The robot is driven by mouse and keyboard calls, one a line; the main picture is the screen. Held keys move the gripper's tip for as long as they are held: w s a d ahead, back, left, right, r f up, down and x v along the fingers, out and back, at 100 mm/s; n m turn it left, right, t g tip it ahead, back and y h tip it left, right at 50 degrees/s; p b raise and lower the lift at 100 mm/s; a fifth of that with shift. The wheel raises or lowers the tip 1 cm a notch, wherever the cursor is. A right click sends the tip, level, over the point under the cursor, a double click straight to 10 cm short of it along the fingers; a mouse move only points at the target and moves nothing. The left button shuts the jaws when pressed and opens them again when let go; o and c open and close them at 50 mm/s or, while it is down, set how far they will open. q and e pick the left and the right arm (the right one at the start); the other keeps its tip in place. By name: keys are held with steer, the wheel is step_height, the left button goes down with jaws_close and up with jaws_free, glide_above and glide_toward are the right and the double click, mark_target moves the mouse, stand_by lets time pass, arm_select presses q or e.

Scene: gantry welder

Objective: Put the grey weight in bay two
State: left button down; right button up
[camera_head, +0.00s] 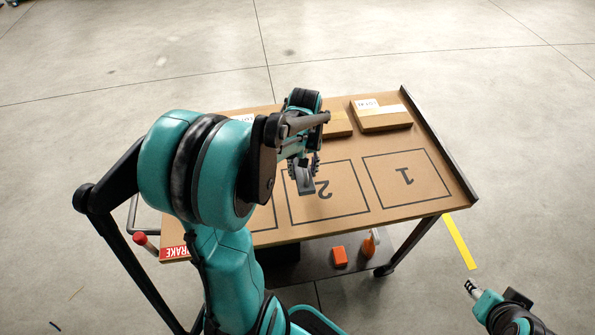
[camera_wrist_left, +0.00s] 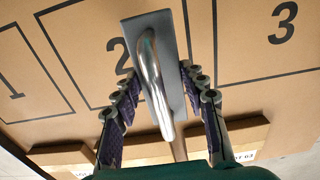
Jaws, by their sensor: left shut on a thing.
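The grey weight (camera_head: 306,186) is a flat plate with a shiny bent handle. It also shows in the left wrist view (camera_wrist_left: 178,62). My left gripper (camera_head: 303,166) is shut on its handle, with the fingers on both sides in the left wrist view (camera_wrist_left: 160,97). The weight is over bay two (camera_head: 346,190), a black outlined rectangle marked 2, and covers part of it. I cannot tell whether it touches the board or hangs just above it. My right gripper (camera_head: 471,287) is at the lower right, away from the table; its finger state is unclear.
Bay one (camera_head: 430,185) is empty at the right; bay three (camera_wrist_left: 283,50) shows empty in the wrist view. Cardboard boxes (camera_head: 383,120) lie along the table's far edge. A dark raised rail (camera_head: 440,145) bounds the right side. Orange objects (camera_head: 339,257) sit on the lower shelf.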

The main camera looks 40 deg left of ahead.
arm_select(q)
steer(key=b, duration=0.2)
glide_above(324, 190)
step_height(324, 190, down, 4)
steer(key=shift+w+a+f, duration=0.1)
steer(key=shift+f+b, duration=0.55)
steer(key=shift+f, duration=1.45)
steer(key=shift+f, duration=0.1)
steer(key=c, duration=0.9)
jaws_free()
steer(key=shift+o, duration=0.2)
